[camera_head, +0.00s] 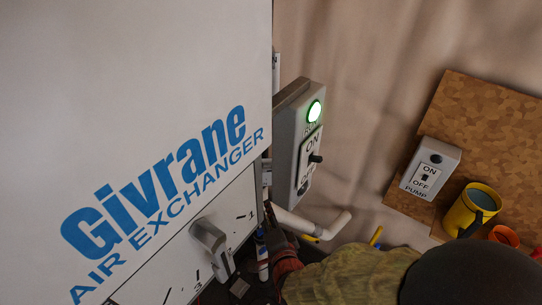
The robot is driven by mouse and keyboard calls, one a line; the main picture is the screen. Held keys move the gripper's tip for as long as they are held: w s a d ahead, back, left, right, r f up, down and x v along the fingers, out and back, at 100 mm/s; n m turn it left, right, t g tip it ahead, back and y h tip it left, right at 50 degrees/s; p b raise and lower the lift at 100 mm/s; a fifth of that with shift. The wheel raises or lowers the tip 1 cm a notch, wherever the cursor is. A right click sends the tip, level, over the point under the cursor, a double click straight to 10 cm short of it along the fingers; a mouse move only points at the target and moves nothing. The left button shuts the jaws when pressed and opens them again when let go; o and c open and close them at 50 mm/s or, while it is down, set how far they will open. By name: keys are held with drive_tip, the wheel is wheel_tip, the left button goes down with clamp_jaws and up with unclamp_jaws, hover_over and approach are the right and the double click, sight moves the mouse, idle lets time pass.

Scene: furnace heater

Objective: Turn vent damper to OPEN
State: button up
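The large white cabinet (130,90) marked "Givrane AIR EXCHANGER" fills the left. My arm comes in from the lower right in a khaki sleeve with a reddish cuff. The dark end, my gripper (273,232), is right of the lever and apart from it, beside the cabinet's edge. Its fingers are too small and dark to tell their opening.
A grey switch box (298,140) with a lit green lamp (314,111) and an ON switch stands right of the cabinet. White pipes (325,228) run below it. At right, a pump switch box (430,168) and a yellow mug (470,209) are by a brown board (485,115).

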sight(269, 168)
wheel_tip(269, 168, up, 9)
drive_tip(key=w+d+m+t, duration=0.2)
drive_tip(key=m+t, duration=0.2)
drive_tip(key=m, duration=0.1)
drive_tip(key=shift+h, duration=0.4)
drive_tip(key=shift+w+a+f, duration=0.1)
drive_tip(key=shift+w+a, duration=0.1)
drive_tip(key=shift+w, duration=1.15)
drive_tip(key=shift+w+a, duration=0.15)
drive_tip(key=shift+w, duration=1.25)
drive_tip(key=shift+w+a+f, duration=0.1)
drive_tip(key=shift+w+a, duration=0.1)
drive_tip(key=shift+w, duration=1.15)
drive_tip(key=shift+r, duration=0.1)
drive_tip(key=shift+c, duration=1)
clamp_jaws()
